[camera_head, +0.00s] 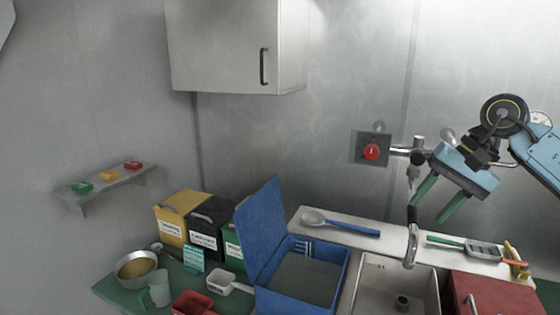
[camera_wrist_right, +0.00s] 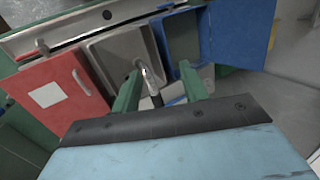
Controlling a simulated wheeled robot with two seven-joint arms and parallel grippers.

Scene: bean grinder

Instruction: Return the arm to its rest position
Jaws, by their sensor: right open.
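My right gripper (camera_head: 438,199) is at the right of the head view, its green fingers spread apart with nothing between them. It is raised above the counter, near the tap (camera_head: 411,235) and the sink (camera_head: 372,277). Its blue arm comes in from the right edge. In the right wrist view the two green fingers (camera_wrist_right: 160,92) point toward the tap (camera_wrist_right: 150,82) and the sink (camera_wrist_right: 122,55), and no object is held. I cannot see my left gripper in either view.
An open blue bin (camera_head: 300,302) stands left of the sink, with labelled boxes (camera_head: 182,218) behind it. A red cabinet (camera_head: 495,297) is at the right. A blue-handled ladle (camera_head: 350,228) lies on the back ledge. A red wall knob (camera_head: 371,151) is left of the gripper.

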